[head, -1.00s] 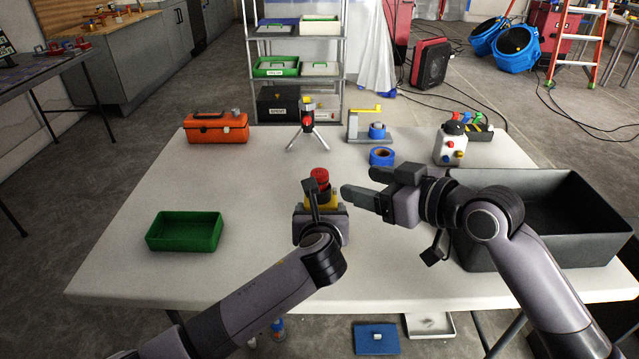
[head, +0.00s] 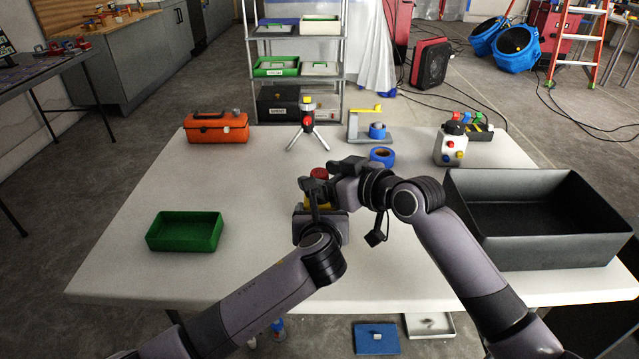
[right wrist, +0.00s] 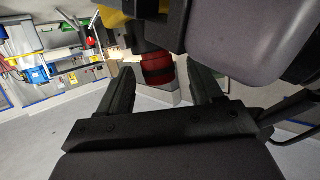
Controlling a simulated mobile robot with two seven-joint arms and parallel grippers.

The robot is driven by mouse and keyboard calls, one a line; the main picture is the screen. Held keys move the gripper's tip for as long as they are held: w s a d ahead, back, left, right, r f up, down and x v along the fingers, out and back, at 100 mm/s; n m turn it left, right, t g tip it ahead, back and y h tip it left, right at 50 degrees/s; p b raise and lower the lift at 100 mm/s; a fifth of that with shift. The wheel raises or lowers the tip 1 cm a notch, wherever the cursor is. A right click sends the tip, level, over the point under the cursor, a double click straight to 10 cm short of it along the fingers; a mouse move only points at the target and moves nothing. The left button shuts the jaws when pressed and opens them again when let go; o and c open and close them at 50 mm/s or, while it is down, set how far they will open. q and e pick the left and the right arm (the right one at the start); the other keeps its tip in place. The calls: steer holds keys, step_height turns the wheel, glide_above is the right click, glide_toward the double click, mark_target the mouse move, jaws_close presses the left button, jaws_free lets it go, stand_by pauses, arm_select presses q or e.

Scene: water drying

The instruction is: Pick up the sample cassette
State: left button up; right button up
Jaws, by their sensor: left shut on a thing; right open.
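My left gripper (head: 317,199) is shut on a yellow device (head: 315,207) with a red cylindrical top (head: 320,173), held above the middle of the table. The red top also shows in the right wrist view (right wrist: 156,68), with a bit of yellow (right wrist: 125,6) beyond it. My right gripper (right wrist: 162,75) is open, its two fingers on either side of the red top; contact cannot be told. In the head view, the right hand hides part of the device. I cannot tell which thing is the sample cassette.

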mark_target(320, 172)
steer(key=shift+x, duration=0.75)
steer(key=c, duration=1)
steer(key=shift+c, duration=0.2)
step_height(320, 172, up, 10)
arm_select(q)
steer(key=o, duration=1.1)
steer(key=shift+o, duration=0.2)
